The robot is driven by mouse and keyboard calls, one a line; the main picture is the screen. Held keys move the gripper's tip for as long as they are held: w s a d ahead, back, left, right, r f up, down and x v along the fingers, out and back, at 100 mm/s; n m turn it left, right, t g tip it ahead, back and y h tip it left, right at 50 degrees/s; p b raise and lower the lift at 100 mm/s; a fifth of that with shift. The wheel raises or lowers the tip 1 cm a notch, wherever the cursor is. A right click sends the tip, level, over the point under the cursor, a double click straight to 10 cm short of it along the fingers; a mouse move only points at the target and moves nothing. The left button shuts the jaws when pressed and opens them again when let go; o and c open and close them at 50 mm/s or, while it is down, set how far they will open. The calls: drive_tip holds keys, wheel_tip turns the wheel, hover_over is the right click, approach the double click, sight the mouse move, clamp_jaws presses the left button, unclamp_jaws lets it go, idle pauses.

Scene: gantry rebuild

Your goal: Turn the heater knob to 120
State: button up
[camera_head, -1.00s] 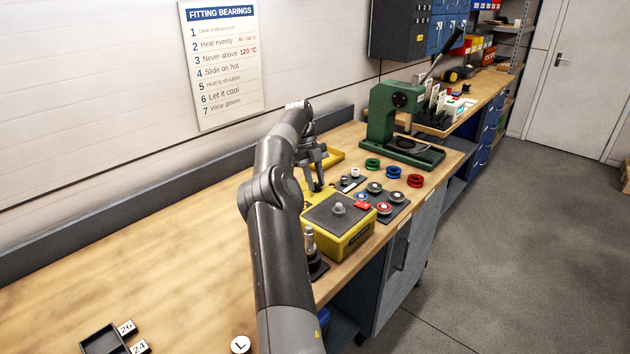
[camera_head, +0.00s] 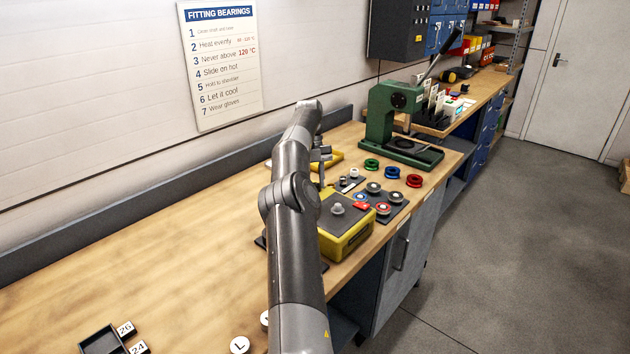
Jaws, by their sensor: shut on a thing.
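The heater (camera_head: 347,241) is a yellow box with a dark grey top plate, standing on the bench to the right of my arm. A small grey rounded piece (camera_head: 337,208) sits on the plate, and a red tag lies at its far right edge. My gripper (camera_head: 322,183) points down at the heater's far left corner, partly behind my arm. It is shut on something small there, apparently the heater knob. The knob, its scale and the fingertip contact are hidden, so I cannot read the setting. A wall sign reads "Never above 120 °C".
Bearings and rings (camera_head: 383,208) lie right of the heater. Blue, green and red rings (camera_head: 393,172) lie behind. A green press (camera_head: 395,120) stands farther back. The bench's left part is mostly clear.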

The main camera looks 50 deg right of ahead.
drive_tip(key=shift+f, duration=0.15)
drive_tip(key=o, duration=1)
